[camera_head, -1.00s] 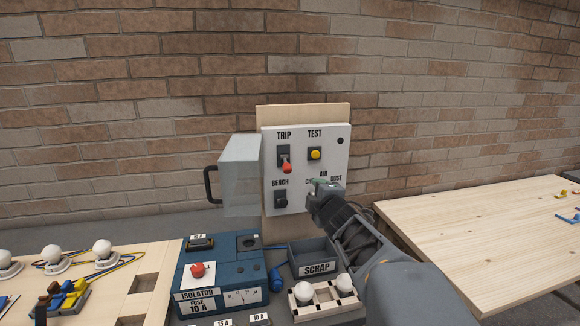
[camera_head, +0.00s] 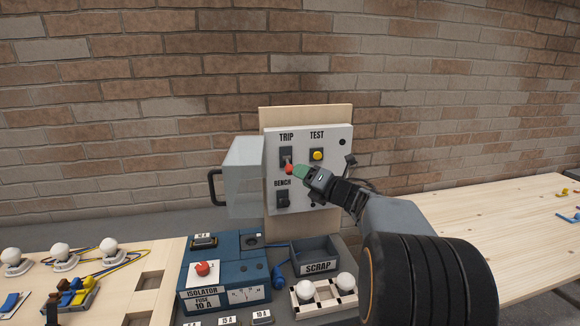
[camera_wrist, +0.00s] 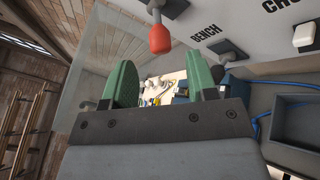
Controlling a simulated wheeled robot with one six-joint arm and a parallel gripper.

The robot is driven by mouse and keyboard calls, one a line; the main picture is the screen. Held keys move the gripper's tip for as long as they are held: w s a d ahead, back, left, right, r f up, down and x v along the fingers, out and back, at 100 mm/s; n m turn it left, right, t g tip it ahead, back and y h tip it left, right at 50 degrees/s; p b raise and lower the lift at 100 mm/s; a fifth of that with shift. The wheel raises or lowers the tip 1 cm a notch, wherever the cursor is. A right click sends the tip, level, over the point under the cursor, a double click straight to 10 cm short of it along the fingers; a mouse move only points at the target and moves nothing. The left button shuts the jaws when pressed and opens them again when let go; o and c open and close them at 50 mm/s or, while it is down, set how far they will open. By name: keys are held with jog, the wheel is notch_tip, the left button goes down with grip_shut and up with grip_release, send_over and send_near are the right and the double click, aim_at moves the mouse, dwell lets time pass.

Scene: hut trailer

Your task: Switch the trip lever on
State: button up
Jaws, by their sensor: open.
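The trip lever (camera_head: 289,168) has a red tip and points down, below the TRIP label on the white panel (camera_head: 335,150). My gripper (camera_head: 300,172) is at the panel, its green fingertips just right of the red tip in the head view. In the wrist view the two green fingers of my gripper (camera_wrist: 160,85) stand apart with nothing between them. The red lever tip (camera_wrist: 160,40) hangs beyond the fingertips there, between their lines. I cannot tell whether a finger touches it.
A clear cover (camera_head: 243,175) stands swung open at the panel's left. The yellow TEST button (camera_head: 317,155) and black BENCH switch (camera_head: 282,199) are close to the lever. Below are the blue isolator box (camera_head: 225,275) and the scrap tray (camera_head: 318,267).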

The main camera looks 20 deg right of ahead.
aim_at(290, 166)
jog(key=shift+p+x, duration=0.7)
jog(key=shift+x, duration=2.45)
jog(key=shift+c, duration=0.5)
jog(key=c, duration=0.8)
jog(key=r+m+g+p, duration=0.1)
jog(key=p, duration=0.3)
jog(key=shift+s+r+p, duration=0.1)
jog(key=shift+r+p, duration=0.2)
jog(key=shift+p, duration=0.1)
jog(key=g+p, duration=0.1)
jog(key=p, duration=0.2)
jog(key=shift+s+r+m+g+h, duration=0.1)
jog(key=shift+r+m+g+h, duration=0.2)
jog(key=shift+r+g+h, duration=0.1)
jog(key=shift+r+m+g+p, duration=0.1)
jog(key=shift+m+g+p, duration=0.4)
jog(key=shift+g+p, duration=0.6)
jog(key=shift+w+r+m+g, duration=0.1)
jog(key=shift+r+m+g, duration=0.25)
jog(key=shift+g, duration=0.5)
jog(key=shift+w+r+m+g, duration=0.1)
jog(key=shift+r+m+g, duration=0.2)
jog(key=shift+g, duration=0.55)
